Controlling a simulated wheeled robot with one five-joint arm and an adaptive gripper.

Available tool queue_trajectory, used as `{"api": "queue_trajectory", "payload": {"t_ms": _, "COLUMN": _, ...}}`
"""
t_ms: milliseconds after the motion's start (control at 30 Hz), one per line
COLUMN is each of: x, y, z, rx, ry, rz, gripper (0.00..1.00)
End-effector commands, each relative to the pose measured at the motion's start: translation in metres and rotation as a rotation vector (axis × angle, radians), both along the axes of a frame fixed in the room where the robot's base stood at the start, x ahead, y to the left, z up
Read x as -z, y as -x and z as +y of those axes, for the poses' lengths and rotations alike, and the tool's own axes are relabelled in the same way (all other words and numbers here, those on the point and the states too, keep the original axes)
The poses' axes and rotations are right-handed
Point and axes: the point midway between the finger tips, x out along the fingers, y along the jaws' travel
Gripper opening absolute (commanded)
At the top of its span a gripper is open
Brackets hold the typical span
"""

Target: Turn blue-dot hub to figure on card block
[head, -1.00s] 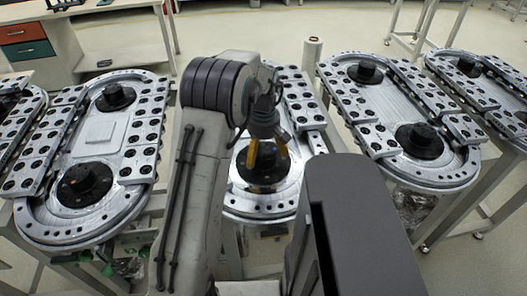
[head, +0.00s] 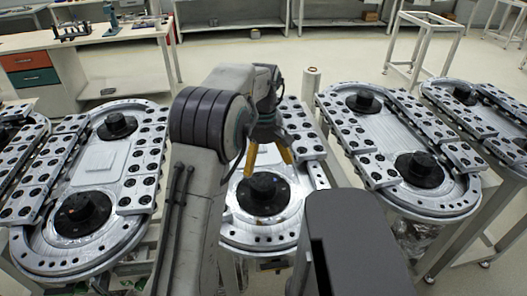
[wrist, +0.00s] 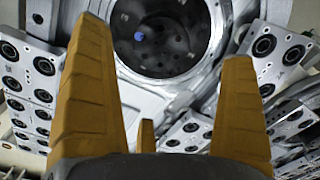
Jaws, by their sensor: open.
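A black round hub (head: 263,192) sits at the near end of the middle ring track (head: 262,232). In the wrist view the hub (wrist: 165,38) is at the top, with a blue dot (wrist: 139,36) on its face left of centre. My gripper (head: 268,160) is above this hub, its yellow fingers pointing down and apart. In the wrist view my gripper (wrist: 160,90) is open and empty, its fingers spread below the hub in the picture. No finger visibly touches the hub. I cannot make out a card block or its figure.
Another oval track (head: 140,190) stands at left, with two black hubs and a flat pale square plate (head: 95,160) between them. A further track (head: 400,150) stands at right. A pale upright cylinder (head: 311,82) stands behind the middle track. Floor shows between the stands.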

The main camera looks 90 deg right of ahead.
Motion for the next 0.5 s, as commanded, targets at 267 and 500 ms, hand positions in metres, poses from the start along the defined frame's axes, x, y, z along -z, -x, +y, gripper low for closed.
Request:
{"api": "queue_trajectory", "payload": {"t_ms": 267, "x": -0.026, "y": 0.000, "z": 0.000, "rx": 0.000, "ry": 0.001, "rz": 0.001, "gripper": 1.00}}
{"api": "queue_trajectory", "payload": {"t_ms": 500, "x": -0.030, "y": 0.000, "z": 0.000, "rx": 0.000, "ry": 0.000, "rz": 0.000, "gripper": 1.00}}
